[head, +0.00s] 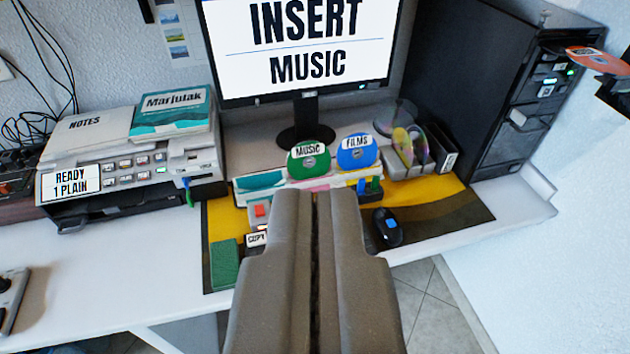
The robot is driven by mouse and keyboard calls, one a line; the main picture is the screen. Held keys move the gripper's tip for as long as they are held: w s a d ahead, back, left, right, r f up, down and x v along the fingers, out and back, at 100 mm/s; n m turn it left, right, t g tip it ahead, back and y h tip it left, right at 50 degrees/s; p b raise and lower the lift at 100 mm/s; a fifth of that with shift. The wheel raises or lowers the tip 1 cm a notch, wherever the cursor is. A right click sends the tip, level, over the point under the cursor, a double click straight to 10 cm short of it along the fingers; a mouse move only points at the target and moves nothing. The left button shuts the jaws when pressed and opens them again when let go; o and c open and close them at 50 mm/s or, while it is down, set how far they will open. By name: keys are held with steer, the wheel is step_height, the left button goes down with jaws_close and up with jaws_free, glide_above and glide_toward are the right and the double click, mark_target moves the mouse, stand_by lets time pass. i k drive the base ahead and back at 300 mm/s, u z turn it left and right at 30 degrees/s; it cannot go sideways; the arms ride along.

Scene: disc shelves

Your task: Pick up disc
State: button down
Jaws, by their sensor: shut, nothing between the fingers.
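A green disc (309,164) labelled MUSIC and a blue disc (357,157) labelled FILMS stand upright side by side in a rack on the desk, below the monitor. My gripper (315,193) is shut and empty, its fingers pointing toward the discs. In the picture its tips lie just below the green disc and cover part of the rack. The gap between tips and discs is hard to judge. An orange-red disc (599,58) sits at the right edge, partly in a dark tower. The monitor (300,45) reads INSERT MUSIC.
A printer (130,178) with notes and a book is at left. A disc holder (408,145) with shiny discs stands right of the rack. A mouse (388,226) lies on the yellow and dark mat (450,205). A black tower (500,95) stands at right.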

mark_target(595, 60)
steer(key=z, duration=0.05)
steer(key=i, duration=1.2)
steer(key=z, duration=0.7)
